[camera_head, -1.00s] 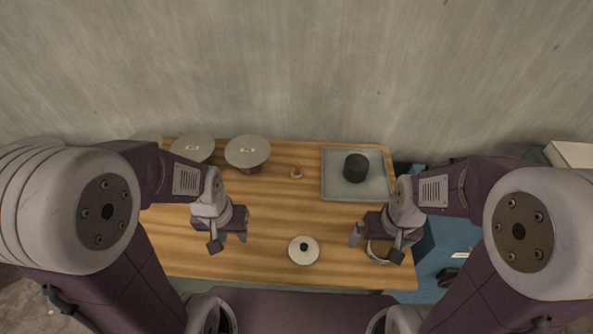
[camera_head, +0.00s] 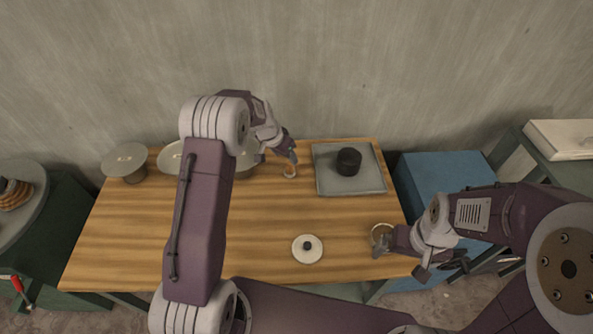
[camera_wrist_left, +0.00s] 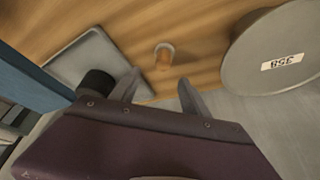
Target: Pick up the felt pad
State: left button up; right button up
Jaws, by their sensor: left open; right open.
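A small pale round piece with an orange-brown part (camera_head: 290,172) lies near the table's back edge; it also shows in the left wrist view (camera_wrist_left: 164,52). A white disc with a black knob (camera_head: 307,249) lies near the front edge. I cannot tell for sure which is the felt pad. My left gripper (camera_head: 291,158) is open and empty, right by the small piece; in the left wrist view its fingers (camera_wrist_left: 157,80) point at it, with a gap between. My right gripper (camera_head: 398,262) is open at the front right corner, beside a round ring-rimmed thing (camera_head: 381,231) that it partly hides.
A grey tray (camera_head: 326,184) with a black cylinder (camera_head: 349,161) stands right of my left gripper. Grey round-topped stands (camera_head: 125,158) line the back left; one shows close by in the left wrist view (camera_wrist_left: 280,62). The table's middle is clear. A blue cabinet (camera_head: 440,175) stands right.

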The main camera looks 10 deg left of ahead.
aim_at(289, 164)
pick_arm(q)
jog(key=x, duration=0.4)
jog(key=shift+a+f+p, duration=0.15)
jog(key=shift+p, duration=0.25)
jog(key=x, duration=0.3)
jog(key=p+x, duration=0.1)
jog(key=x, duration=0.1)
jog(key=shift+a, duration=0.2)
grip_shut()
